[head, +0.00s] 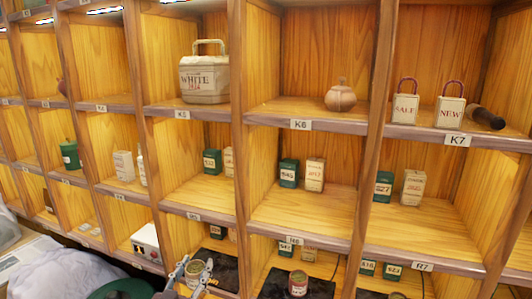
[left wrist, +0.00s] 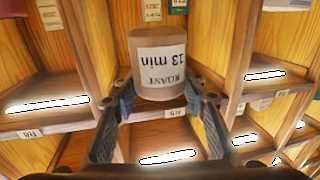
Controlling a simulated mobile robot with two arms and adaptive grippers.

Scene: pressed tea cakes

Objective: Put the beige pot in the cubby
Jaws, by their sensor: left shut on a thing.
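The beige pot (left wrist: 157,50), a round canister with a white label reading "ROAST 13 min" upside down in the left wrist view, sits between the two fingers of my left gripper (left wrist: 165,100). The fingers are shut on its sides. In the head view my left gripper (head: 193,268) is at the bottom, left of centre, with the pot (head: 197,275) small and partly hidden by the fingers. The pot appears in front of a low cubby (head: 185,235) of the wooden shelf. My right gripper is not in view.
Green and cream boxes stand in the middle row. A lidded round pot (head: 340,97) is in K6. A white box (head: 146,241) is left of my gripper. Dividers separate the cubbies.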

